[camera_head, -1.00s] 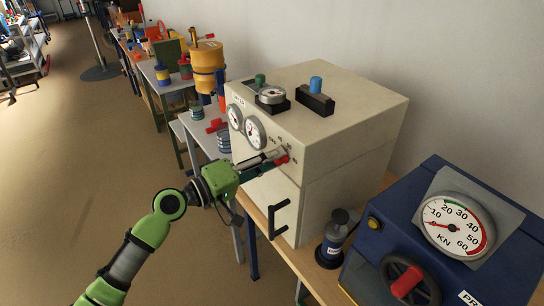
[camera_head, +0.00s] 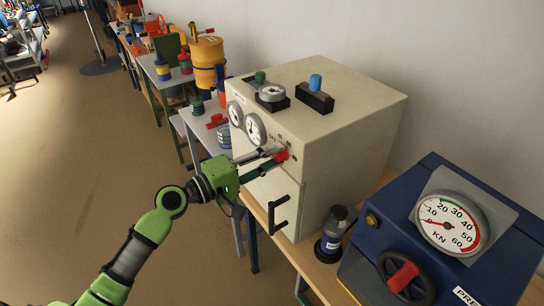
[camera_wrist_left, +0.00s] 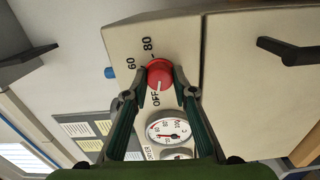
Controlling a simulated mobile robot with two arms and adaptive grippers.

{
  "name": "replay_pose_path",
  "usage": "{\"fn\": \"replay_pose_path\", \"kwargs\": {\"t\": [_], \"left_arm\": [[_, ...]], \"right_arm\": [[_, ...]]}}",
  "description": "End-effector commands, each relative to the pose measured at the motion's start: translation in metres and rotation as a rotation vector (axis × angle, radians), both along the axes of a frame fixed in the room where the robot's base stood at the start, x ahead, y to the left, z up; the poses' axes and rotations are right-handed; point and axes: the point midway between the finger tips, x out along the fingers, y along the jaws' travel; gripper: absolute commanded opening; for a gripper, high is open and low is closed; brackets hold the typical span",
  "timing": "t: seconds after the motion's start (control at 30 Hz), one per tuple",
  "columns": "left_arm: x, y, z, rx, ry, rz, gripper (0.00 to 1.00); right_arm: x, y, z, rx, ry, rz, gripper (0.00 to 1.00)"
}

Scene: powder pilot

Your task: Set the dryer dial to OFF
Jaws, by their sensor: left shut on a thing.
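The dryer (camera_head: 345,122) is a large cream box on a bench. Its red dial (camera_head: 282,155) is on the front face, near the upper right corner. In the left wrist view, the dial (camera_wrist_left: 159,74) sits among the marks OFF, 60 and 80. A pale line on the dial appears to point toward the OFF mark (camera_wrist_left: 156,98). My left gripper (camera_head: 275,157) reaches the dial from the front left. In the left wrist view, the fingers of my left gripper (camera_wrist_left: 159,82) are shut on the dial, one on each side. My right gripper is not in view.
Two round gauges (camera_head: 255,129) are left of the dial, and a black door handle (camera_head: 279,213) juts out below. A dark bottle (camera_head: 333,235) and a blue press (camera_head: 440,245) stand at right. Open floor (camera_head: 80,170) lies at left.

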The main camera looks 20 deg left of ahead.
Motion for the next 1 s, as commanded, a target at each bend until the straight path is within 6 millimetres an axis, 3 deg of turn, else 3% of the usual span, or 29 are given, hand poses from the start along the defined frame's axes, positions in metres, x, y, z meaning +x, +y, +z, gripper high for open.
{"fn": "replay_pose_path", "kwargs": {"t": [0.1, 0.13, 0.2, 0.67, 1.0], "left_arm": [[0.001, 0.001, 0.001, -0.002, -0.001, 0.003, 0.03], [0.001, 0.001, 0.001, -0.002, -0.001, 0.003, 0.27], [0.001, 0.001, 0.001, -0.002, -0.001, 0.002, 0.41], [-0.007, 0.006, -0.001, 0.001, 0.001, 0.002, 0.41], [-0.056, 0.044, -0.002, 0.002, 0.004, 0.002, 0.41]], "right_arm": [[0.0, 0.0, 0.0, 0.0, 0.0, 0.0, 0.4], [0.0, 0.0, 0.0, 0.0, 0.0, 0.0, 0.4], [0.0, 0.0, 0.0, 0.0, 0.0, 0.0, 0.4], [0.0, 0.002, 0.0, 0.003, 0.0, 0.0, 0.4], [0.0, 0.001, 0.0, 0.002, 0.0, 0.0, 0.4]]}}
